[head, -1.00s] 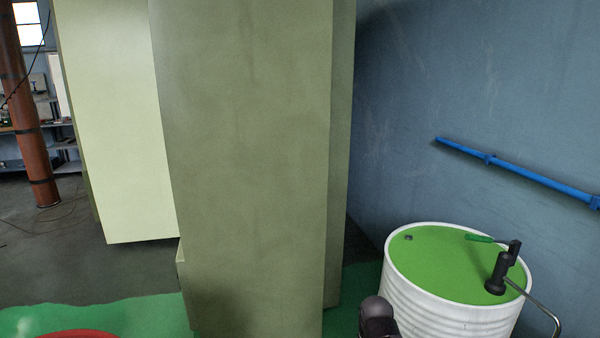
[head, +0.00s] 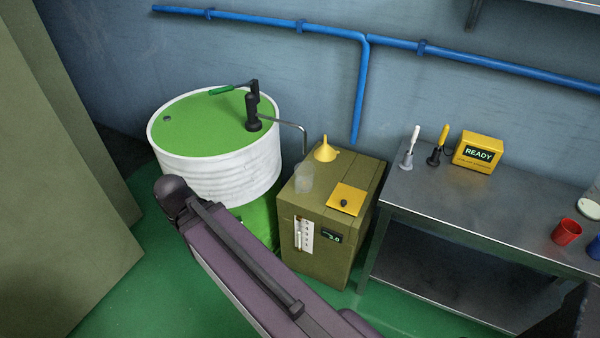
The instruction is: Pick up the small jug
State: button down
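A small, clear, see-through vessel (head: 304,179) that looks like the small jug stands on the left part of the olive box's top (head: 316,211). It looks upright; its handle and contents are too faint to make out. A yellow funnel (head: 325,151) is just behind it on the same box. My gripper cannot be made out in the head view. Only links of my arm cross the lower middle, in front of the drum and the box's lower left.
A white drum (head: 213,172) with a green top and hand pump (head: 254,110) stands left; its spout reaches toward the box. Right is a metal table (head: 450,210) with a yellow READY device (head: 478,151) and red cup (head: 567,232). A yellow plate (head: 347,199) lies near the vessel.

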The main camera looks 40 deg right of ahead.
aim_at(302, 184)
jog(key=z, duration=0.85)
